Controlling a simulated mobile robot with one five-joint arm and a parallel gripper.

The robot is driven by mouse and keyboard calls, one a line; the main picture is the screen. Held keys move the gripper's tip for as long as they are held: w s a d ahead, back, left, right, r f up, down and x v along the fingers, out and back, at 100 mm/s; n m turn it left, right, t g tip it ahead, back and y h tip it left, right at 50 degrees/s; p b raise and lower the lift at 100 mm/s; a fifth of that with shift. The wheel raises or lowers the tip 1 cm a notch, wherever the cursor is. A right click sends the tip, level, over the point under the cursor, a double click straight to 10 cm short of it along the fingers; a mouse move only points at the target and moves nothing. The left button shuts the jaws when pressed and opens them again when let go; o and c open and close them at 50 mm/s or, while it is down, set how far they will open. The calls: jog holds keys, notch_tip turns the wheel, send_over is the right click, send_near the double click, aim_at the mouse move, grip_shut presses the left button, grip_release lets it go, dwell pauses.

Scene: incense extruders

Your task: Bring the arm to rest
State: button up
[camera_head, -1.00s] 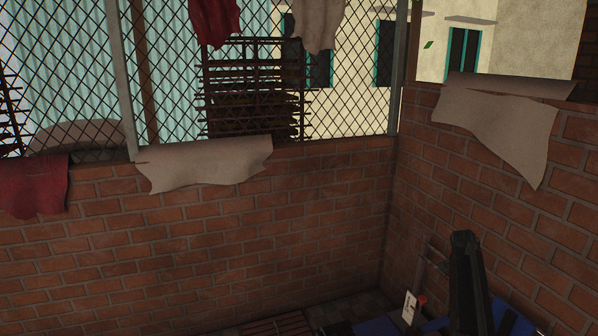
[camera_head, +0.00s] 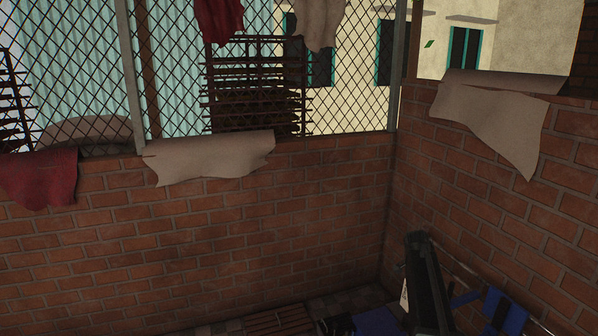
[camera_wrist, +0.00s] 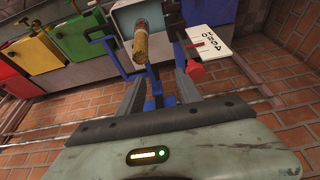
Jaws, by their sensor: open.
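My gripper (camera_wrist: 160,84) shows in the wrist view with its two grey fingers apart and nothing visibly held between them. Beyond the fingers is a blue-framed machine (camera_wrist: 156,82) with a brown-tan cylinder (camera_wrist: 142,45) on it. A red knob (camera_wrist: 194,73) sits to the right of the fingers, below a white lettered card (camera_wrist: 208,45). I cannot tell if either finger touches the blue frame. In the head view my dark arm rises at the lower right, and the fingertips cannot be made out. Blue parts (camera_head: 506,313) lie beside it.
Yellow (camera_wrist: 33,58), green (camera_wrist: 76,37) and red (camera_wrist: 15,87) boxes stand in a row at the left in the wrist view. A brick wall (camera_head: 230,240) with a mesh fence above closes the back. Pale cloths (camera_head: 210,158) hang over the wall. A slatted wooden piece (camera_head: 278,321) lies low.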

jog(key=s+a+f+n+y+b, duration=0.1)
jog(key=s+a+n, duration=0.1)
jog(key=s+a, duration=0.45)
jog(key=s+a+f+n+y, duration=0.1)
jog(key=s+a+n, duration=0.15)
jog(key=a, duration=0.75)
jog(key=s+a+n+y, duration=0.1)
jog(key=s+a+n, duration=0.4)
jog(key=s, duration=0.3)
jog(key=s+a+f+n+g+y, duration=0.1)
jog(key=s+a+n, duration=0.3)
jog(key=s, duration=0.5)
jog(key=shift+a+n, duration=0.35)
jog(key=shift+a, duration=0.65)
jog(key=shift+f, duration=0.1)
